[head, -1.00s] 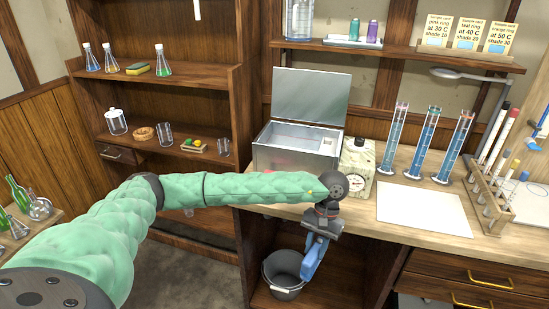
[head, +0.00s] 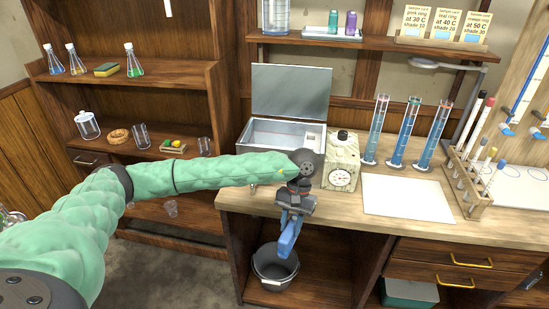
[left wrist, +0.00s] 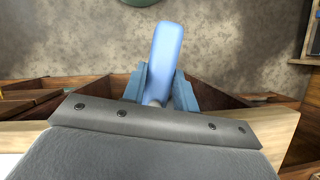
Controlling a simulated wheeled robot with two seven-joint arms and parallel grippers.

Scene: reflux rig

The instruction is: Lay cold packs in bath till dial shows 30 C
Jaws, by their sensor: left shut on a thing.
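The bath is a metal box (head: 252,157) with its lid (head: 291,91) standing open, at the back left of the bench. The dial (head: 341,178) is on the front of a cream box right of the bath; its reading is too small to tell. My left gripper (head: 292,216) is in front of the bench edge, nearer than the bath, pointing down. It is shut on a light blue cold pack (head: 288,240), which hangs below the fingers. The pack also shows in the left wrist view (left wrist: 166,52) between the blue fingers (left wrist: 158,84). My right gripper is not in view.
A dark bucket (head: 273,275) stands below the bench, under the held pack. Tall blue-filled cylinders (head: 408,135), a white sheet (head: 405,196) and a test-tube rack (head: 470,185) are to the right. Sample cards (head: 415,20) stand on the shelf above.

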